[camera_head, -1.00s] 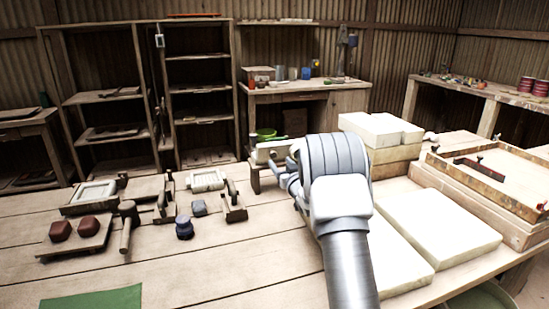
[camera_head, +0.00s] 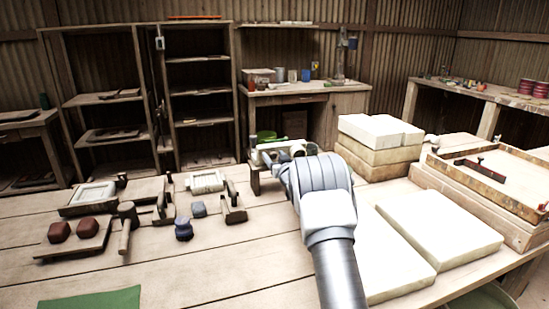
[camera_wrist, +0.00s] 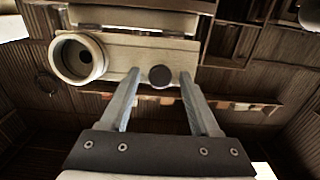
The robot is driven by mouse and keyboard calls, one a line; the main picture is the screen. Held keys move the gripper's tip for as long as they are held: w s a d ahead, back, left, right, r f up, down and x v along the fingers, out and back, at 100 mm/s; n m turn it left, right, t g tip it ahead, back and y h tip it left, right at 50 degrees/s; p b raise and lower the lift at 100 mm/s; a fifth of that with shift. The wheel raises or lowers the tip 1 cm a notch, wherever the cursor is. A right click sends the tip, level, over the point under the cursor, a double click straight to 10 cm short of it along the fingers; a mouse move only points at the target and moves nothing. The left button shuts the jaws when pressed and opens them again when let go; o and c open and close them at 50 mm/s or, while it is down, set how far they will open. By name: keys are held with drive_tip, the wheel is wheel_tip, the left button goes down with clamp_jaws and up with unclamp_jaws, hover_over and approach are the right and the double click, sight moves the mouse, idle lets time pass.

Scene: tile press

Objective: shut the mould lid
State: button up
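A cream mould-like piece (camera_head: 265,146) stands on a small wooden stand at the far edge of the bench, partly hidden by my arm. In the wrist view, a cream plate (camera_wrist: 118,50), apparently part of it, carries a round hollow ring (camera_wrist: 78,58) and a dark round knob (camera_wrist: 160,76). My gripper (camera_wrist: 161,78) is open, with one finger on each side of the knob. A gap shows on both sides; I cannot tell how deep the knob sits between the fingers.
White slabs (camera_head: 437,228) and a wooden tray (camera_head: 490,176) fill the right. The front middle is clear.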

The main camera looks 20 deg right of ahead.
clamp_jaws()
idle(1.3)
